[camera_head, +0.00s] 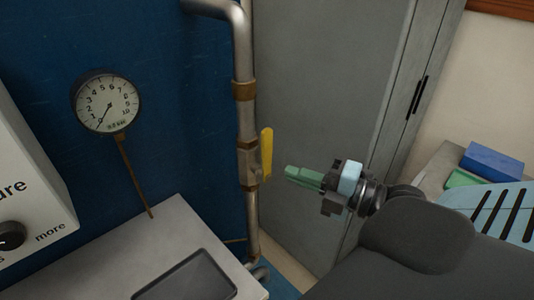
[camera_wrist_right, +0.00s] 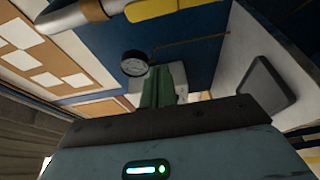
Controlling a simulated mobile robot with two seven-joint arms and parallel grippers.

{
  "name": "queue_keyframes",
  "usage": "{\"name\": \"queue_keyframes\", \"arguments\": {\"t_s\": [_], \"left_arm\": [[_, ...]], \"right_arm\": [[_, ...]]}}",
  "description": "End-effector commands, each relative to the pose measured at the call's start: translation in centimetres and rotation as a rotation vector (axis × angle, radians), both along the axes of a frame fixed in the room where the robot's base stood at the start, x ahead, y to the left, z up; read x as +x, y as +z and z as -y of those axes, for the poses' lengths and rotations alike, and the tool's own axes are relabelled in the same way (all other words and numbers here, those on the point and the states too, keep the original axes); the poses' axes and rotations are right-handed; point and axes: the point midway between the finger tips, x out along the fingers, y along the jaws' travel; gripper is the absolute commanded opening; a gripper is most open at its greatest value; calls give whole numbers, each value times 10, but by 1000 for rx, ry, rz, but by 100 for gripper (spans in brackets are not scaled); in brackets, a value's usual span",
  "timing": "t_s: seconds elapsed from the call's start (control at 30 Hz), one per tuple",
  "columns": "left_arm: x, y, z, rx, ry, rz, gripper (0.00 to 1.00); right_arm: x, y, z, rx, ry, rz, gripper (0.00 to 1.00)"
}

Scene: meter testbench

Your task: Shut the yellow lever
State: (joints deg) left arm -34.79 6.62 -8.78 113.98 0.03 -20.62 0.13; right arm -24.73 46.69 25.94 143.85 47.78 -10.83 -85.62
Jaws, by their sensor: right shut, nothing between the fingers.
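The yellow lever (camera_head: 266,154) is on a valve on the vertical metal pipe (camera_head: 245,130) in the head view. It stands upright, roughly along the pipe. In the right wrist view the yellow lever (camera_wrist_right: 160,8) shows at the top edge, partly cut off. My right gripper (camera_head: 288,172) has green fingers and is shut and empty. Its tips are just right of the lever's lower part in the head view, with a small visible gap. The green fingers also show in the right wrist view (camera_wrist_right: 157,85). My left gripper is not in view.
A round pressure gauge (camera_head: 107,103) is on the blue panel at left, its needle near 0. A grey bench (camera_head: 130,245) with a dark tablet-like plate (camera_head: 187,277) is below. A tall grey cabinet (camera_head: 325,80) stands behind the gripper. A blue box (camera_head: 493,160) lies at right.

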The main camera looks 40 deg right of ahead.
Motion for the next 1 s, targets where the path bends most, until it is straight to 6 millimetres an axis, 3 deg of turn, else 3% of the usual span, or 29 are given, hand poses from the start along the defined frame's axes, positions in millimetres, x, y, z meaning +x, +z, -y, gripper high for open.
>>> {"name": "queue_keyframes", "arguments": {"t_s": [1.0], "left_arm": [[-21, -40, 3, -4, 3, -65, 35]], "right_arm": [[57, -4, -24, 2, -1, -2, 0]]}}
